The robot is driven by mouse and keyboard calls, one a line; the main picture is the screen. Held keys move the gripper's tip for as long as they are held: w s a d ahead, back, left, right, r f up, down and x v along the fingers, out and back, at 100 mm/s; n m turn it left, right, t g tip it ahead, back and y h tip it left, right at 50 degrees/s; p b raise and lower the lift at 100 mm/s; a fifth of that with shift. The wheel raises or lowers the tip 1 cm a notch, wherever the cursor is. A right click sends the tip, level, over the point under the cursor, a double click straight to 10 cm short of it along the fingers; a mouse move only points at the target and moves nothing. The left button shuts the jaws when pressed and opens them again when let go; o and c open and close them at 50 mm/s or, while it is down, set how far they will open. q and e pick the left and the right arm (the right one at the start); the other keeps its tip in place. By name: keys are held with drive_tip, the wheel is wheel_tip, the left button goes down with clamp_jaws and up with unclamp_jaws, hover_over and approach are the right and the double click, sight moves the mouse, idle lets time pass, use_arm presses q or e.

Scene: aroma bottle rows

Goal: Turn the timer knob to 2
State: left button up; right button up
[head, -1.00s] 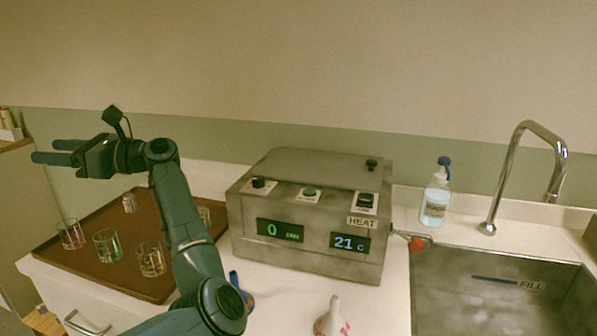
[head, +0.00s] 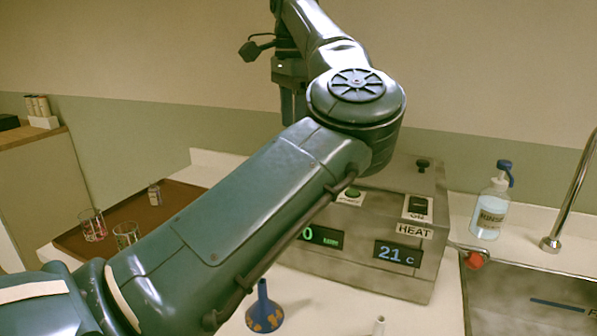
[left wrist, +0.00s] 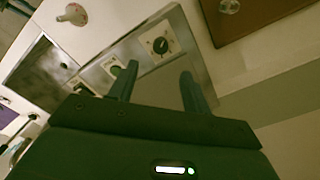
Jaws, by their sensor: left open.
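The timer knob (left wrist: 160,45) is a dark round knob on a white dial plate on top of the grey metal heater box (head: 408,175). It shows in the left wrist view, just beyond my fingertips; my arm hides it in the head view. My left gripper (left wrist: 159,72) is open and empty, its two fingers pointing toward the box top, apart from the knob. In the head view the hand points down behind my arm and its fingertips are hidden. The timer display (head: 322,237) reads 0. I cannot read the dial's setting.
A green button (head: 352,192) and a HEAT switch (head: 417,205) sit beside the knob. A blue-capped bottle (head: 490,205) and a sink (head: 530,290) are on the right. A blue funnel (head: 264,310) stands in front. A brown tray (head: 185,200) with glasses lies left.

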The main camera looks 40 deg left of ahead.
use_arm(q)
wheel_tip(320, 180, down, 10)
drive_tip(key=shift+f+b, duration=0.25)
drive_tip(key=shift+b, duration=0.2)
drive_tip(key=c, duration=1)
